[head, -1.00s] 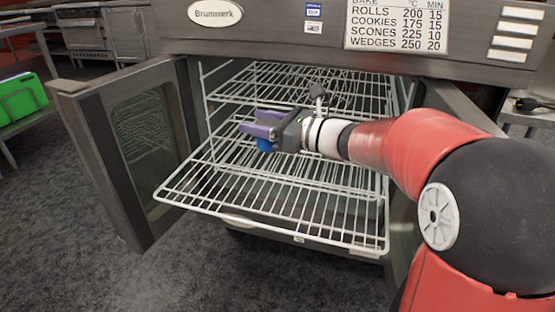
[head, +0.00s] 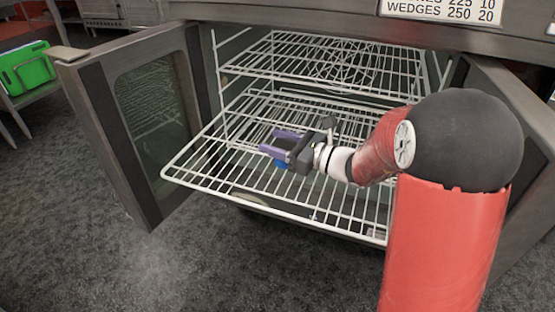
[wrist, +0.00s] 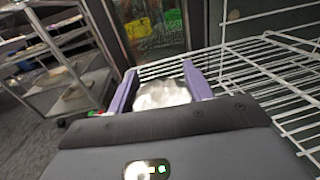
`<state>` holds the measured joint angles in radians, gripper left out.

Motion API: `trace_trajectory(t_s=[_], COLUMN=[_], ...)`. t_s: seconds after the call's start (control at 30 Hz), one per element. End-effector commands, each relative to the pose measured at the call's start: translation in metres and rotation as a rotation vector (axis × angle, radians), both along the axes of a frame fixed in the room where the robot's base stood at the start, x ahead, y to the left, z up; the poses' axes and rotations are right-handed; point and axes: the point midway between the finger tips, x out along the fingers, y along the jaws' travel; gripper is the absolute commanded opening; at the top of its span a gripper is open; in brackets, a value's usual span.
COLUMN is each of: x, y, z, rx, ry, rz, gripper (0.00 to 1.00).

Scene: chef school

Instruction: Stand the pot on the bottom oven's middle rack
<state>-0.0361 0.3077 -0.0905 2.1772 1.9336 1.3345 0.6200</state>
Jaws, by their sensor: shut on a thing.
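The gripper points left over the left part of a pulled-out white wire rack (head: 200,165). The pot is over or on this rack; I cannot tell whether it touches the wires. My gripper hides much of the pot.
Another wire rack (head: 340,60) lies higher inside the oven. The left oven door (head: 130,130) stands open beside the pulled-out rack, and the right door (head: 525,110) is open behind my arm. A shelf trolley (wrist: 65,70) shows at left in the wrist view.

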Motion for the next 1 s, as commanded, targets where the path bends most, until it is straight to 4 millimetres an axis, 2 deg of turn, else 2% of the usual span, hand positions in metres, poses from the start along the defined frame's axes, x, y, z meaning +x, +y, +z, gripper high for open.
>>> trace_trajectory(t_s=[0.17,0.4,0.77,0.8,0.93,1.0], x=[0.000,0.000,0.000,0.000,0.000,0.000], y=[0.000,0.000,0.000,0.000,0.000,0.000], z=[-0.012,-0.046,-0.051,-0.051,-0.050,-0.050], rx=[0.000,0.000,0.000,0.000,0.000,0.000], ry=[0.002,0.002,0.000,0.000,0.000,0.000], rz=[0.001,0.000,0.000,0.000,0.000,0.000], gripper=[0.20,0.20,0.20,0.55,0.72,0.72])
